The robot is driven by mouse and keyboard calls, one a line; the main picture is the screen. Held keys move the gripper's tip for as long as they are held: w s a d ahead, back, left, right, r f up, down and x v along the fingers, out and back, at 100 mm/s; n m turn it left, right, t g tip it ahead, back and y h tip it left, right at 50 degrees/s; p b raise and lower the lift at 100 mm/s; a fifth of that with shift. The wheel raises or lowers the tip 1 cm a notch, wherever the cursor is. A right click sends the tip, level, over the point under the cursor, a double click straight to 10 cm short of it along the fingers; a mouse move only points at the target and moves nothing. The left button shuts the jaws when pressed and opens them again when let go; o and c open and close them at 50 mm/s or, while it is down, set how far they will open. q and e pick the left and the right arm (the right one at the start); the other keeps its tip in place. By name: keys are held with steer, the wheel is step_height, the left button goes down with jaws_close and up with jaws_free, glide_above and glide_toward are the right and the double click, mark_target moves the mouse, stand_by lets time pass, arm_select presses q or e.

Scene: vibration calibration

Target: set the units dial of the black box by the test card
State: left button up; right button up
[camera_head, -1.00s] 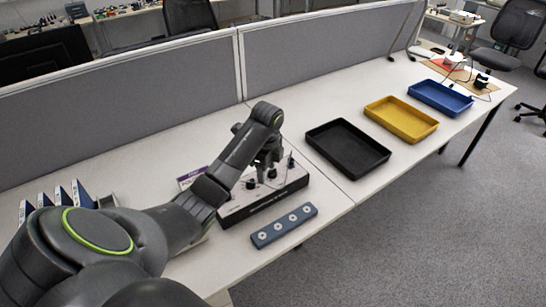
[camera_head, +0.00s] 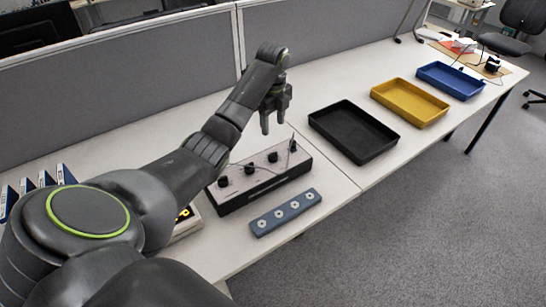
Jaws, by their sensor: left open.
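The black box (camera_head: 262,187) stands on the white table, with a light top panel that carries several black knobs in a row. One dial (camera_head: 249,169) sits near the middle of the row, but I cannot tell which is the units dial. My left gripper (camera_head: 275,127) hangs above and behind the box, fingers down, open and empty, apart from the knobs. The test card is not clearly visible; a small dark display with yellow marks (camera_head: 184,214) shows partly behind my left arm. My right gripper is not in view.
A blue-grey bar with several white round fittings (camera_head: 286,213) lies in front of the box. Black (camera_head: 391,141), yellow (camera_head: 432,118) and blue (camera_head: 472,93) trays stand to the right. A grey partition (camera_head: 130,95) runs behind. Blue-white binders (camera_head: 29,184) stand at left.

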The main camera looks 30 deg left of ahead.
mark_target(273, 153)
arm_select(q)
step_height(273, 153, down, 12)
steer(key=shift+r, duration=0.1)
stand_by(0.4)
steer(key=shift+p, duration=0.35)
steer(key=c, duration=1)
